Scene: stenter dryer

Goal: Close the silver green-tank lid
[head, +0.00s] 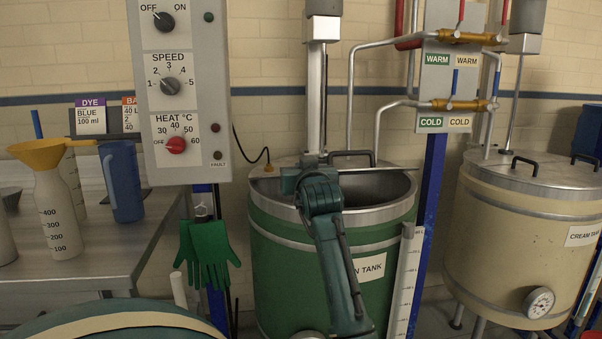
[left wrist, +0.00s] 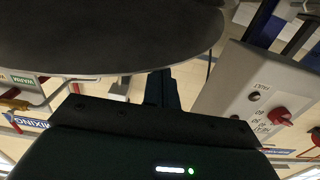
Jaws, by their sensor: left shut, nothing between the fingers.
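The green tank (head: 282,236) stands in the middle of the head view, with a silver rim and a dark opening (head: 385,188) at its front right. The silver top (head: 285,165) shows at the back with a black handle (head: 351,154). A thin silver edge runs across just below the handle; I cannot tell the lid's exact tilt. My left gripper (head: 311,160) is over the tank's back left, its arm hiding part of the top and label. In the left wrist view the shut, empty fingers (left wrist: 161,88) are beside a large dark round surface (left wrist: 100,35). My right gripper is not seen.
A control panel (head: 178,100) with knobs stands left of the tank, with green gloves (head: 207,250) hanging below. A blue post (head: 430,200) and pipes stand at the right. A cream tank (head: 520,240) is farther right, and a bench (head: 100,245) with jugs at left.

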